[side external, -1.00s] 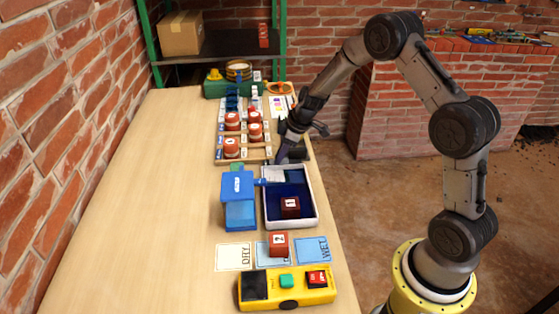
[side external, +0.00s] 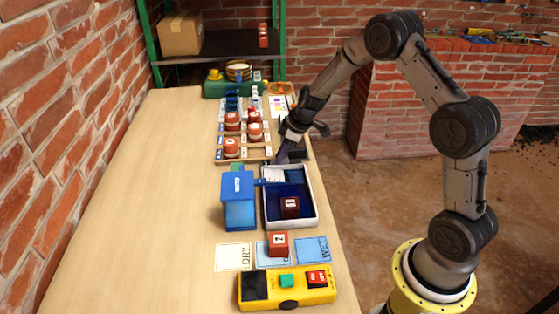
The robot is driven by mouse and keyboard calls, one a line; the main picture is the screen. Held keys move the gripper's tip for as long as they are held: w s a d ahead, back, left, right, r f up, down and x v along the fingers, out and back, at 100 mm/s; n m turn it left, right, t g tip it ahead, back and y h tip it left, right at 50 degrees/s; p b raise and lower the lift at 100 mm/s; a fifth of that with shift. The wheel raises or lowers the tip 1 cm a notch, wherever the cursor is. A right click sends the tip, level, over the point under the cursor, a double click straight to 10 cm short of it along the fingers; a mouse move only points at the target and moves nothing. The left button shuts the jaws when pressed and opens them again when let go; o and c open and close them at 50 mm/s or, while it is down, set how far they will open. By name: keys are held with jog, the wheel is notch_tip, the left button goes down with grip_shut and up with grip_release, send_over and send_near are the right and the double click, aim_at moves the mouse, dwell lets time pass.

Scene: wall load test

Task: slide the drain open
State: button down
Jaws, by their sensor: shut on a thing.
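The white-rimmed tray (side external: 312,205) with a dark blue inside stands at the bench's right edge. A red brick marked 1 (side external: 290,206) sits in it. A pale plate (side external: 275,174) lies at its back left, beside a small blue tab (side external: 262,182). My gripper (side external: 279,160) points down at the tray's back edge and is shut on a small part there, which looks like the drain slide. The jaws and arm mostly hide that part, so I cannot tell how far it stands open. A blue tank (side external: 238,200) stands left of the tray.
A brick marked 2 (side external: 278,243) stands on the middle card, between the DRY (side external: 233,257) and WET (side external: 312,249) cards. A yellow control box (side external: 287,288) is in front. A rack with red-topped pieces (side external: 232,147) stands behind. The bench's left side is clear.

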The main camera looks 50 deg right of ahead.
aim_at(289, 161)
jog(key=shift+s+d+r, duration=0.1)
jog(key=shift+s+d, duration=1.15)
jog(key=shift+d, duration=0.25)
jog(key=c, duration=0.8)
grip_release()
jog(key=shift+o, duration=0.6)
jog(key=shift+s, duration=0.1)
notch_tip(289, 161, up, 7)
